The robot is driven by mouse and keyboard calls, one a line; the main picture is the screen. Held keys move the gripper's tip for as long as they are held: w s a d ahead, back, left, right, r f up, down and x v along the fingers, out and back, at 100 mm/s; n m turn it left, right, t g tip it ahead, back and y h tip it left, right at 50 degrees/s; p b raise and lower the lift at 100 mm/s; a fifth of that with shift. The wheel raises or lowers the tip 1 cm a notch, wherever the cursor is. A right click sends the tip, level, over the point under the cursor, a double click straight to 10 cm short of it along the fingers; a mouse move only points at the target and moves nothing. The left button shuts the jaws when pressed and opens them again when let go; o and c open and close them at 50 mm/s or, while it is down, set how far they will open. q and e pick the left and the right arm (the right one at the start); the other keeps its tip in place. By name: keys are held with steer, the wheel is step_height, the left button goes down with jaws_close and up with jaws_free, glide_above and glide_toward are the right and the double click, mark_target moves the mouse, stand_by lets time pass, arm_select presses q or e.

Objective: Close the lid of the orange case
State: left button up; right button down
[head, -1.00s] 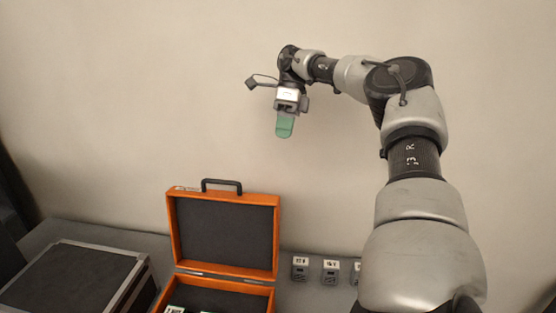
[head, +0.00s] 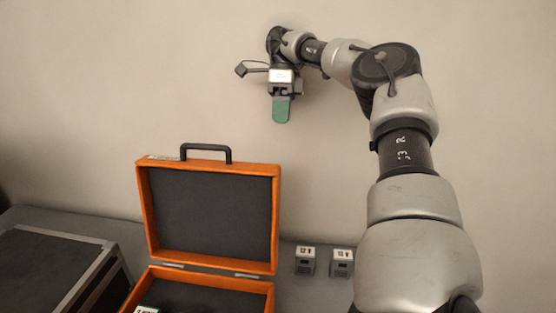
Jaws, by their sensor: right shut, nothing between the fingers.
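The orange case (head: 268,290) stands open on the grey table, with a dark lining. Its lid (head: 212,212) is raised upright at the back, with a black handle (head: 206,147) on its top edge. Part of a pale, green-edged item shows inside the base at the bottom edge of the picture. The front of the case is cut off. My right gripper (head: 282,110) is shut and empty, its green fingers pointing down. It appears above and to the right of the lid in the picture, apart from it. My left gripper is not in view.
A dark case with metal edges (head: 102,255) stands at the left. Two small grey blocks with white labels, one (head: 305,260) and another (head: 342,262), stand right of the orange case. A plain wall is behind. The air around my right gripper is clear.

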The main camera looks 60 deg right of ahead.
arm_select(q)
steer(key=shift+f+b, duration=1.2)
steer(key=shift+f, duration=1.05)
arm_select(e)
steer(key=d+x, duration=0.1)
steer(key=x, duration=1.3)
steer(key=shift+w+d+f, duration=0.15)
steer(key=shift+w+f, duration=0.15)
steer(key=shift+f, duration=0.4)
steer(key=shift+r, duration=0.1)
